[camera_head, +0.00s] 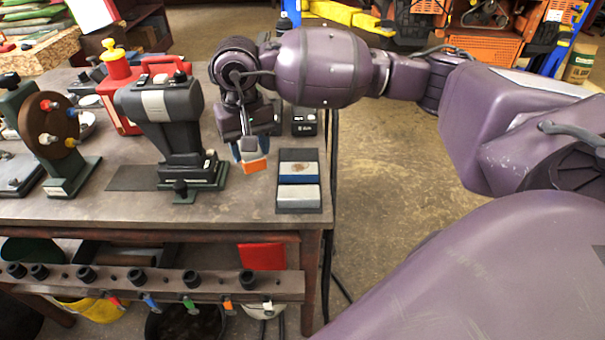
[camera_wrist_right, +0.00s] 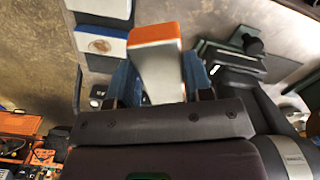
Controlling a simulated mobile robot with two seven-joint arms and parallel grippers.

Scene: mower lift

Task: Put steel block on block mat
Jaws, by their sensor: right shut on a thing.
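My right gripper (camera_head: 250,153) points down above the table, shut on a pale block with an orange end (camera_head: 255,166). In the wrist view the block (camera_wrist_right: 158,65) sits between the blue finger pads. I take it for the steel block, though its steel face is hard to make out. A dark rectangular mat (camera_head: 318,178) lies at the table's right edge, right of the gripper. It bears a stained white panel, a blue strip and a light grey slab. A plain dark mat (camera_head: 130,177) lies left of the gripper. I cannot tell which is the block mat. My left gripper is not in view.
A dark grey bench machine (camera_head: 165,115) stands close left of the gripper. A brown disc on a stand (camera_head: 50,125) is further left. Bare tabletop (camera_head: 245,200) shows in front.

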